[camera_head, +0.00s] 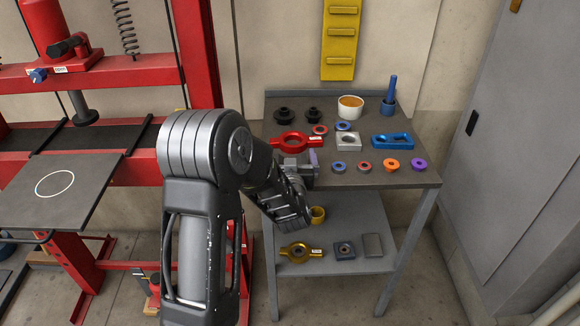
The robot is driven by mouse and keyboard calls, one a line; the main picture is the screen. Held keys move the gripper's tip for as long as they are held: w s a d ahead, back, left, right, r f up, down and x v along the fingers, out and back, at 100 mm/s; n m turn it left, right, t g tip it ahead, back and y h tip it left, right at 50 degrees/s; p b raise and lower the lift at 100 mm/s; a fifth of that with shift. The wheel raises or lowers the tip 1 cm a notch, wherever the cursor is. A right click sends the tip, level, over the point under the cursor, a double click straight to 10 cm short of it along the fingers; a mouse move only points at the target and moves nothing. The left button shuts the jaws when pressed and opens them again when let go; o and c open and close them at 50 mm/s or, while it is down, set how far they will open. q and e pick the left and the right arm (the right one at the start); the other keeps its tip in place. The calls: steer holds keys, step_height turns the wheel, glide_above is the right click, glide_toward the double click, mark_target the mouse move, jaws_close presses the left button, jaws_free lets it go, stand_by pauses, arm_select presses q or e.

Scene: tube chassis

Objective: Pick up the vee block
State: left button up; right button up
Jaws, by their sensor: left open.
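I cannot pick out the vee block for certain. A plain grey block (373,246) lies on the lower shelf at its right and may be it, but its shape is too small to read. My left gripper (303,165) is open at the left front of the bench top, just in front of the red ring with handles (296,142). My own wrist partly hides its jaws, and a small purplish patch shows beside them. Whether anything lies between the jaws cannot be told. My right gripper is not in view.
The grey bench top (420,178) also holds a silver block with a hole (348,142), a blue block (392,140), a white cup (350,107) and several small rings. The lower shelf holds a yellow ring with handles (297,252). A red press (130,75) stands left.

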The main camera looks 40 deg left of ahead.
arm_select(q)
steer(key=c, duration=1.9)
steer(key=shift+w+r, duration=0.1)
steer(key=shift+r, duration=0.05)
steer(key=shift+c, duration=0.5)
steer(key=shift+r, duration=0.1)
step_height(320, 180, up, 10)
steer(key=p, duration=0.1)
